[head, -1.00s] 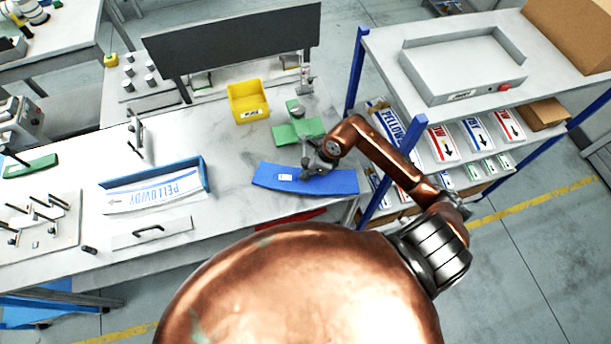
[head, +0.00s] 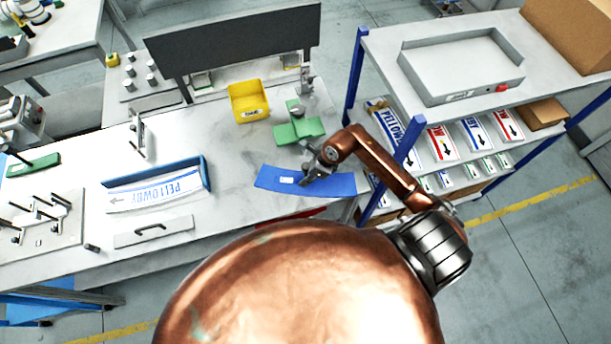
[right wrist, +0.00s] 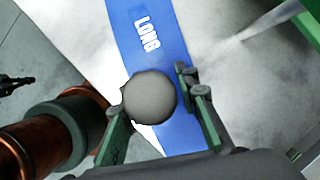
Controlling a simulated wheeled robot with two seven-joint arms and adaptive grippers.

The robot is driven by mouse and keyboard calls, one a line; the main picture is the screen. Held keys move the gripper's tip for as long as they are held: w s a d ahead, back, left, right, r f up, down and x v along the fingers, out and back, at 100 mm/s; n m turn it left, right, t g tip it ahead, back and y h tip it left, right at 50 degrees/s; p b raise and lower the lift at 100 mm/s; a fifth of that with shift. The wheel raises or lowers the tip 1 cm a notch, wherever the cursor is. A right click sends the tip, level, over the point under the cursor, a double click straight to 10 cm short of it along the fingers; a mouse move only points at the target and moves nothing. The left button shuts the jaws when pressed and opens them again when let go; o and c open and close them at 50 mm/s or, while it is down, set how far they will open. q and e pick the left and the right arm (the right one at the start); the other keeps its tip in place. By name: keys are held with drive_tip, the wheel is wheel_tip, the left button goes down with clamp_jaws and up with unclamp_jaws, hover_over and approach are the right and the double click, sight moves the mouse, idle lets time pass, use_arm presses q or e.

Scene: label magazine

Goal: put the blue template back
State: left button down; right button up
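The blue template (head: 280,179) is a long, slightly curved strip with a small white label, at the right part of the bench in the head view. In the right wrist view the template (right wrist: 150,50) carries the word LONG, and its round grey knob (right wrist: 150,97) sits between the fingers of my right gripper (right wrist: 158,100). In the head view my right gripper (head: 315,165) is over the template, its fingers on either side of the knob; the ball partly hides the left finger. The template lies at or just above the bench top.
A green template (head: 298,129) lies just behind on the bench (head: 230,155), with a yellow bin (head: 248,100) left of it. A blue-edged tray (head: 207,172) with a PELLOWBY label stands at left. A blue-posted shelf (head: 385,60) stands close at right.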

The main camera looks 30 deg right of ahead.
drive_tip(key=shift+r, duration=0.1)
drive_tip(key=shift+s+d+r, duration=0.1)
drive_tip(key=shift+d+r, duration=0.05)
drive_tip(key=shift+r, duration=0.1)
drive_tip(key=b+v, duration=0.2)
drive_tip(key=v, duration=0.9)
drive_tip(key=shift+r+b, duration=0.15)
drive_tip(key=shift+b, duration=0.2)
